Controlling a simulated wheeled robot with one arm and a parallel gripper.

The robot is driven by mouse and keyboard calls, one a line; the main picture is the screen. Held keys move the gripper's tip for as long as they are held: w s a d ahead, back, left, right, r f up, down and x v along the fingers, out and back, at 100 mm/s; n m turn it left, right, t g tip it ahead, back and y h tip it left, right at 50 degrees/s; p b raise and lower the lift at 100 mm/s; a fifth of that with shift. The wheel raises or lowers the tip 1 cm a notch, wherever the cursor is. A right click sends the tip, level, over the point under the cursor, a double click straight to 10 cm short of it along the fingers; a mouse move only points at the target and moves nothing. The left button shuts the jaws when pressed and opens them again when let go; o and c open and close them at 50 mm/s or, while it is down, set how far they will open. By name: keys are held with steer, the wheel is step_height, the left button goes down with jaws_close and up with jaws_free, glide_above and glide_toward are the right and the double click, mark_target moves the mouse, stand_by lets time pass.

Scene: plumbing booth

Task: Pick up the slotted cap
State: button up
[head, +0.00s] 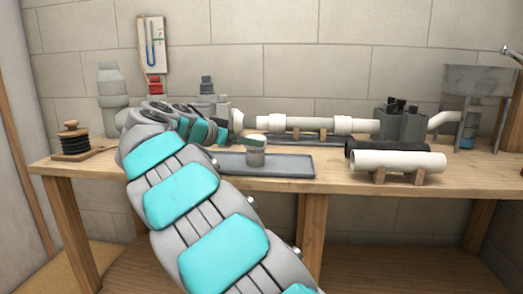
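A short grey cylinder (255,157) stands upright on the dark grey tray (292,165) on the workbench. It has a pale and green top (253,140), which may be the slotted cap; a slot is too small to make out. My arm rises from the bottom of the picture, and its far end bends right, ending left of this cylinder. I cannot make out the fingers of my gripper, nor whether they hold anything. The arm hides the tray's left part.
A white pipe assembly (290,124) runs along the back to a grey block (402,124). A loose white pipe (398,160) lies on wooden supports at the front right, before a black pipe (366,147). Black rings on a stand (74,143) are at left, a grey sink (481,80) at right.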

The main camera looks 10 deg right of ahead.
steer(key=x, duration=0.3)
steer(key=p+x, duration=0.1)
steer(key=x, duration=0.3)
steer(key=shift+d+r, duration=0.1)
steer(key=shift+d, duration=0.3)
steer(key=c, duration=1.5)
steer(key=shift+r, duration=0.15)
